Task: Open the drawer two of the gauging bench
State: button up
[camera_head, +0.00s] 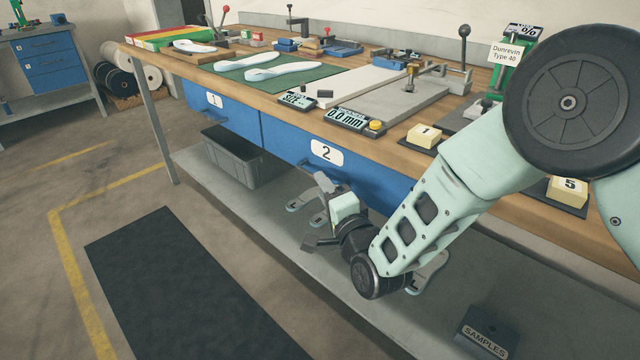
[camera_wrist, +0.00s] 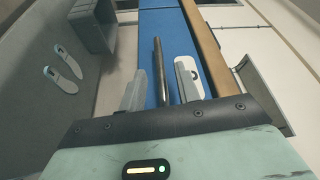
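Drawer two (camera_head: 285,140) has a blue front with a white label "2" (camera_head: 327,152) and looks flush under the wooden bench top. In the wrist view its blue front (camera_wrist: 158,22) runs up the picture. In the wrist view my gripper (camera_wrist: 160,92) is open, one finger on each side of the handle, with gaps visible. The right finger partly covers a white patch, probably the label.
Drawer one (camera_head: 214,100) is to the left, also flush. A grey bin (camera_head: 232,160), insoles (camera_head: 302,203) and a "SAMPLES" box (camera_head: 487,333) are on the lower shelf (camera_head: 255,205). The bench top carries gauges and blocks. Floor and a dark mat (camera_head: 180,290) in front are clear.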

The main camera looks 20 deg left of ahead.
jog(key=shift+x, duration=1.25)
grip_shut()
jog(key=shift+s, duration=0.1)
